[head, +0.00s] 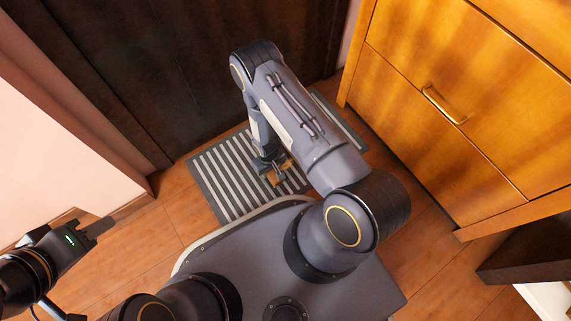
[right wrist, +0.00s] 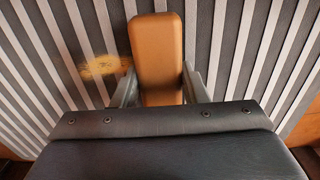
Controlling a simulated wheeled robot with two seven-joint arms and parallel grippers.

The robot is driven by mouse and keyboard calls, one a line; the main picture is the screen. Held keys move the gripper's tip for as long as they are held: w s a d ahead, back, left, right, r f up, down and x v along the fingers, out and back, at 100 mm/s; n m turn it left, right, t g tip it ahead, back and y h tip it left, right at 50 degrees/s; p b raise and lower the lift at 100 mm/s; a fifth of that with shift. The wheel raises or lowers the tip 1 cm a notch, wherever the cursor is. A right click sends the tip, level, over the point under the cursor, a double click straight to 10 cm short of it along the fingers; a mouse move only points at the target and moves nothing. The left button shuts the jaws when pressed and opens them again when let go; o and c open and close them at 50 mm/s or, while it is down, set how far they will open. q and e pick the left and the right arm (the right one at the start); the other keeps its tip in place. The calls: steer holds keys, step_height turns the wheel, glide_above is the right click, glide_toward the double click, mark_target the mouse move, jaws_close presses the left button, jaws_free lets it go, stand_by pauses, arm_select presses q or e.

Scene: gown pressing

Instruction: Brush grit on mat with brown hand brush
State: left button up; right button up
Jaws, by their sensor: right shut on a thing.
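The grey-and-white striped mat (head: 218,184) lies on the wooden floor in front of the dark door; its stripes fill the right wrist view (right wrist: 230,45). My right gripper (head: 270,165) is over the mat, shut on the brown hand brush (head: 282,173). In the right wrist view, the brush's brown block (right wrist: 157,48) stands out between the fingers (right wrist: 157,92). A tan, speckled patch of grit (right wrist: 105,66) lies on the mat just left of the brush. The bristles are hidden, and I cannot tell whether they touch the mat. My left gripper (head: 98,228) is at the far left, away from the mat; its jaw opening is unclear.
A dark door (head: 190,70) stands behind the mat. A wooden drawer cabinet (head: 430,110) with a brass handle (head: 443,104) is on the right. A pale wall (head: 50,160) is on the left. Bare wooden floor (head: 180,215) shows left of the mat.

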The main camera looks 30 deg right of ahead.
steer(key=shift+w+d, duration=0.1)
steer(key=shift+d, duration=1.25)
steer(key=shift+w+d, duration=0.15)
steer(key=shift+d, duration=2.1)
steer(key=shift+w+d, duration=0.2)
steer(key=shift+d, duration=2.05)
steer(key=shift+w+d, duration=0.15)
steer(key=shift+d, duration=1.75)
